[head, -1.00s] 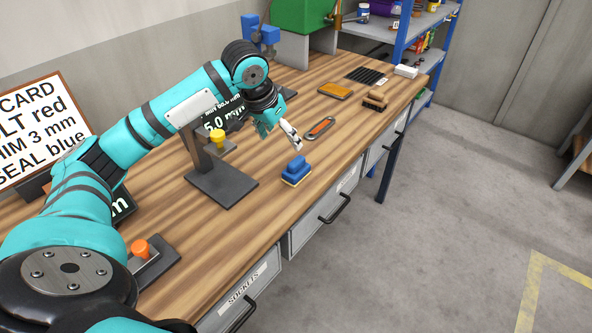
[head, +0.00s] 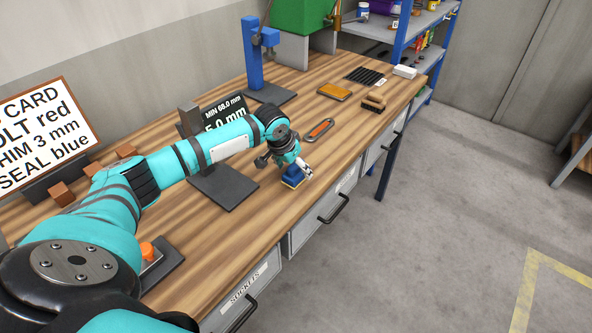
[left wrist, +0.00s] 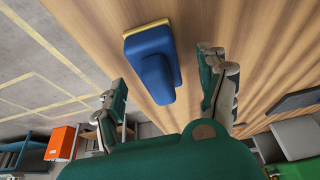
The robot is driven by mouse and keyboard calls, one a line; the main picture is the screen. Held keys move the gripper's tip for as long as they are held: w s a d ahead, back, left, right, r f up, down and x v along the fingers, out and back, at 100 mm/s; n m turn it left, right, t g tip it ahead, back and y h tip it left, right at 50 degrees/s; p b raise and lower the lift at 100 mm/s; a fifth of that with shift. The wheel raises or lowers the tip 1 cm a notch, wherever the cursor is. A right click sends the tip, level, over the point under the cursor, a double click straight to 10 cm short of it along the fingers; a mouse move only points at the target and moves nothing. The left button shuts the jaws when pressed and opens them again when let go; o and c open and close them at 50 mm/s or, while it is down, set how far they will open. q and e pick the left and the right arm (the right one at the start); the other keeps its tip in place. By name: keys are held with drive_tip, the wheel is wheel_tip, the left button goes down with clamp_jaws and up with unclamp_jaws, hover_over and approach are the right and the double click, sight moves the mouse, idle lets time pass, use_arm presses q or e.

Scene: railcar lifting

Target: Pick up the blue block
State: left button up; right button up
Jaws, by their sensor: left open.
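The blue block (head: 292,182) sits on the wooden workbench near its front edge, with a thin yellow layer at its base. It also shows in the left wrist view (left wrist: 153,66), ahead of the fingers and roughly between their lines. My left gripper (head: 305,172) is open and just above the block, partly covering it in the head view. In the left wrist view its two fingers (left wrist: 163,88) are spread apart with nothing between them gripped. Whether a finger touches the block I cannot tell. My right gripper is not in view.
An orange-and-grey tool (head: 319,130) lies behind the block. A dark stand base (head: 224,187) is to its left, under my arm. A brush (head: 374,102) and an orange-brown pad (head: 334,92) lie farther back. Drawer handles (head: 335,209) stick out from the bench front.

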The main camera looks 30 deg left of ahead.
use_arm(q)
drive_tip(key=shift+x, duration=0.85)
drive_tip(key=shift+r, duration=0.1)
drive_tip(key=c, duration=1.4)
drive_tip(key=shift+r, duration=0.6)
wheel_tip(320, 180, up, 2)
drive_tip(key=shift+r+b, duration=0.15)
drive_tip(key=shift+b, duration=0.6)
drive_tip(key=shift+s+d+r+b, duration=0.25)
drive_tip(key=shift+s+d+b, duration=0.2)
drive_tip(key=shift+s+d, duration=1.4)
drive_tip(key=shift+s+d+r+b, duration=0.35)
drive_tip(key=shift+s+d, duration=0.55)
drive_tip(key=shift+s, duration=1.9)
drive_tip(key=shift+s+d+r+b, duration=0.15)
drive_tip(key=shift+s+d+b, duration=0.4)
drive_tip(key=shift+s+d, duration=1.3)
drive_tip(key=shift+s+a, duration=0.45)
drive_tip(key=shift+a, duration=0.1)
